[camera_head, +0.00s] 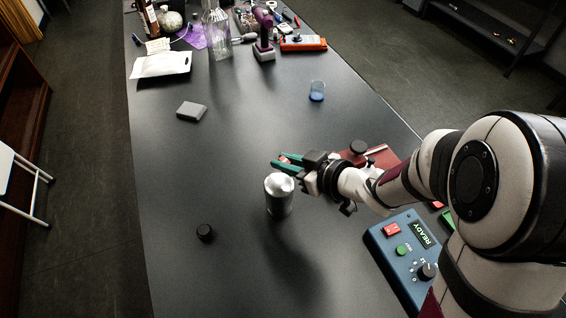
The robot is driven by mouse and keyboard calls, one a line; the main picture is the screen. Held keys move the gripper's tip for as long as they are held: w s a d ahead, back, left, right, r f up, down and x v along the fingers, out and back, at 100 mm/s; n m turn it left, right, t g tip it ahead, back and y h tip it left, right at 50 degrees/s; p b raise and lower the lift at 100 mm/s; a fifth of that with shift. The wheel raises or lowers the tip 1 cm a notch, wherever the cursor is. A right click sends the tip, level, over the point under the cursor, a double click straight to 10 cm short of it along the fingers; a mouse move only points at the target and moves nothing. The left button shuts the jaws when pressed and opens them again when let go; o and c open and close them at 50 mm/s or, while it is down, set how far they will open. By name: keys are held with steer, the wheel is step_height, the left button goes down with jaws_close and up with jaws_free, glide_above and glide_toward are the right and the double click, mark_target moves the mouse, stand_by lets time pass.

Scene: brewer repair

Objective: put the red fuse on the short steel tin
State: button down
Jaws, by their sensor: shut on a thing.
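A silvery steel tin (279,198) stands upright on the dark table, left of my arm. My gripper (281,163) has teal fingers pointing left, just beyond the tin's top in the head view. The fingers are shut on a small red thing, apparently the red fuse (284,158), of which only a little shows between them. The fingers hide most of it. From this one view I cannot tell how high the gripper is above the tin, or whether the fuse touches it.
A blue control box (404,255) reading READY stands at the lower right. A dark red tray (383,157) lies behind my wrist. A black knob (205,232), grey block (191,110) and blue-bottomed glass (317,91) stand apart.

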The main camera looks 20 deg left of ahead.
mark_target(279, 183)
steer(key=f, duration=0.1)
steer(key=a+f, duration=0.1)
steer(key=f, duration=0.3)
steer(key=shift+a, duration=0.3)
steer(key=shift+s+f, duration=0.1)
steer(key=c, duration=0.8)
jaws_free()
steer(key=shift+c, duration=0.2)
